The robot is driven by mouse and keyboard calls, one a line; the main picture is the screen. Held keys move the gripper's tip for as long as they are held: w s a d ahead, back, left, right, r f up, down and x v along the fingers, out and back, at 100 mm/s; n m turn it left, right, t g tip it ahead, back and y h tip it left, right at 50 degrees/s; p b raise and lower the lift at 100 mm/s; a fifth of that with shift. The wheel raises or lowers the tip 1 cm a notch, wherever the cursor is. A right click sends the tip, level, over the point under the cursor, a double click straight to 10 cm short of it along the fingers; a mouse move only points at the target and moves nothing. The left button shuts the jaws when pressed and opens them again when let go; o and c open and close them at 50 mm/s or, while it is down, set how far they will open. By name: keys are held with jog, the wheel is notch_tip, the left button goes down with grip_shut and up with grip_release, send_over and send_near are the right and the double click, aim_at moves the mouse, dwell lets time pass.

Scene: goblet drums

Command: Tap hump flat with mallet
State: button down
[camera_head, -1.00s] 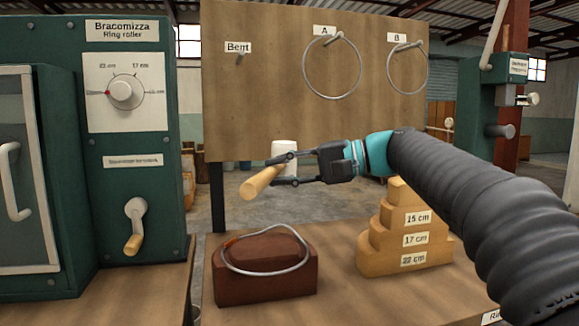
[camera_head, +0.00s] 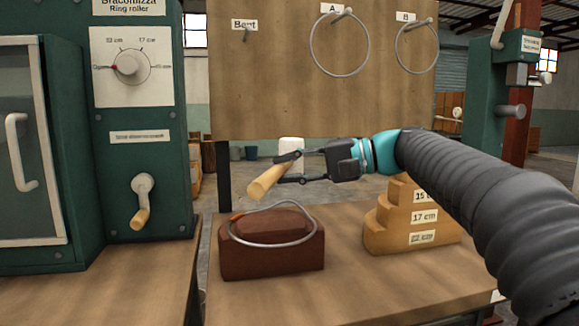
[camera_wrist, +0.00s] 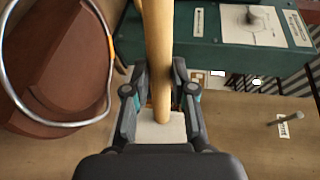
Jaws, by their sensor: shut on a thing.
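My gripper (camera_head: 284,169) is shut on the mallet's pale wooden handle (camera_head: 263,184), above the brown block (camera_head: 245,266). The mallet's white head (camera_head: 291,148) shows just behind the upper finger. In the wrist view, the handle (camera_wrist: 158,50) runs between my fingers, with the white head (camera_wrist: 165,129) at its lower end. A thin metal ring (camera_head: 270,244) lies over the brown block, uneven and raised in places, with an orange mark (camera_head: 237,217) at its left. The ring (camera_wrist: 38,117) also shows at the left of the wrist view. The mallet is apart from the ring.
A stepped wooden block (camera_head: 408,240) with size labels stands right of the brown block. A board (camera_head: 280,95) behind carries hanging rings A (camera_head: 313,55) and B (camera_head: 398,55); its "Bent" peg is empty. The green ring roller (camera_head: 150,170) stands left. The table front (camera_head: 350,290) is clear.

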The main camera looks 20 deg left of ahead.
notch_tip(320, 180, down, 7)
jog(key=b, duration=0.4)
jog(key=shift+r, duration=0.15)
jog(key=shift+r+p, duration=0.5)
jog(key=shift+r, duration=0.15)
notch_tip(320, 180, up, 6)
jog(key=p, duration=0.5)
jog(key=shift+d+r+p, duration=0.2)
jog(key=shift+r+p, duration=0.3)
jog(key=shift+p, duration=0.05)
